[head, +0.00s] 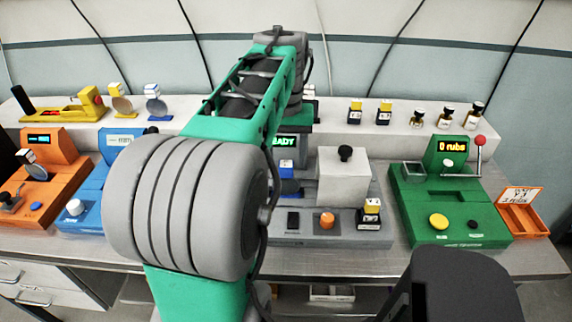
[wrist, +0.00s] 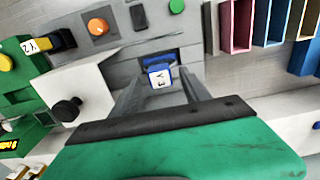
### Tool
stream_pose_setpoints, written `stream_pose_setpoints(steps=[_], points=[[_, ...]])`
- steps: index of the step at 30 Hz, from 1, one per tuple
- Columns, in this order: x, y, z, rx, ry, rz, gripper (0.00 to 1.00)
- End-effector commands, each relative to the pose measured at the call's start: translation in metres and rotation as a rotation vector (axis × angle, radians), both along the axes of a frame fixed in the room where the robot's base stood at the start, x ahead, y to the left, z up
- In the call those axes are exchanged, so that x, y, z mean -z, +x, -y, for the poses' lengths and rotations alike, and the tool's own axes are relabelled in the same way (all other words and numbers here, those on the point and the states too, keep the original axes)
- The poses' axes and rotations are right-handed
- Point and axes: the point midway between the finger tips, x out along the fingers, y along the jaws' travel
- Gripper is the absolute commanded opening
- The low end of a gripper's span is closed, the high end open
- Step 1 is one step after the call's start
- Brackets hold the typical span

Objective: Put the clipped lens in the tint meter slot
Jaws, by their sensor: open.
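A small blue clip with a white cube top marked Y3 (wrist: 159,76) sits at a dark recess (wrist: 176,57) in the grey machine (wrist: 205,72) in the wrist view. It looks like the clipped lens, but no lens disc shows. In the head view the blue clip (head: 287,167) is partly hidden by my arm, below a green READY display. I cannot tell for sure whether this grey machine (head: 262,205) is the tint meter. My gripper (wrist: 160,92) is open, its fingers on either side of the cube with gaps visible. The gripper is hidden in the head view.
A pale block with a black knob (head: 344,153) stands right of the clip. A yellow-topped black piece (head: 371,208) and an orange knob (head: 327,219) are in front. A green machine (head: 440,200) stands right, blue and orange machines (head: 60,168) left. Clipped discs (head: 122,105) stand on the back shelf.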

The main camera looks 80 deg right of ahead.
Motion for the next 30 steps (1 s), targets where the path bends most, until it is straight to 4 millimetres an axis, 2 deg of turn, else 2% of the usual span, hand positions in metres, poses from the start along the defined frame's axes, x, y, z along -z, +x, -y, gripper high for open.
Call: stream_pose_setpoints(steps=[1,6,9,12,16,17,20,23,24,26,27,29,30], points=[[-0.015,0.0,0.001,0.0,-0.005,0.0,0.54],[-0.06,0.0,0.001,0.0,-0.003,0.0,0.54],[-0.076,0.0,0.001,0.0,-0.002,-0.001,0.54],[-0.085,0.0,0.001,0.0,-0.001,-0.001,0.54],[-0.087,0.005,-0.002,-0.012,-0.001,-0.001,0.54],[-0.085,0.012,-0.003,-0.028,-0.004,0.0,0.54],[-0.074,0.057,-0.019,-0.135,-0.023,0.003,0.54],[-0.052,0.128,-0.059,-0.319,-0.054,0.014,0.54],[-0.042,0.156,-0.082,-0.404,-0.069,0.022,0.54],[-0.024,0.194,-0.121,-0.533,-0.091,0.038,0.54],[-0.012,0.216,-0.15,-0.62,-0.105,0.05,0.54],[0.007,0.241,-0.197,-0.754,-0.126,0.073,0.54],[0.021,0.254,-0.23,-0.843,-0.138,0.091,0.54]])
